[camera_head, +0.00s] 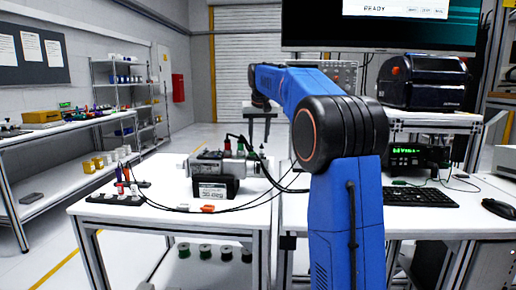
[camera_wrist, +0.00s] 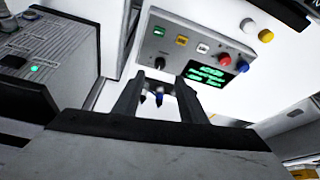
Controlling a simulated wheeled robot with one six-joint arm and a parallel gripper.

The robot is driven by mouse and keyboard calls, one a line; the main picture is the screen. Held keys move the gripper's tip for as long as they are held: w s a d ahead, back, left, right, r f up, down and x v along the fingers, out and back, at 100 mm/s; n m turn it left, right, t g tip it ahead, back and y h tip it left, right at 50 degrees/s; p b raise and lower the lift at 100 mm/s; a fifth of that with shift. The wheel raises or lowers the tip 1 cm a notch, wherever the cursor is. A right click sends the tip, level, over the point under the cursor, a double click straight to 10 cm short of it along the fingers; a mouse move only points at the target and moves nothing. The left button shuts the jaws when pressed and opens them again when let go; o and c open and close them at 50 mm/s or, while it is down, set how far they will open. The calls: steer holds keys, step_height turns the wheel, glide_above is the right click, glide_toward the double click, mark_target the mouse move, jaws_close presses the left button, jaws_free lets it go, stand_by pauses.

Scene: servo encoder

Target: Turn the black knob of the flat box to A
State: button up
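In the wrist view, the flat box (camera_wrist: 175,46) is a tilted grey panel with a lit green-text display, small coloured squares, and red and blue round parts. Its small black knob (camera_wrist: 160,63) is near the lower left of the panel. My gripper (camera_wrist: 160,83) is open, its two fingers pointing toward the box. The knob appears in line with the gap, just past the fingertips; whether they touch the box is unclear. Small blue and dark tips show between the fingers. The knob's pointer and the letter A cannot be read. In the head view I cannot make out my fingertips.
In the head view, a bench (camera_head: 150,225) holds a device (camera_head: 217,187) and cables; a keyboard (camera_head: 418,197) is right.

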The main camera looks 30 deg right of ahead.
steer(key=v, duration=0.8)
steer(key=shift+r, duration=0.25)
steer(key=shift+s, duration=0.15)
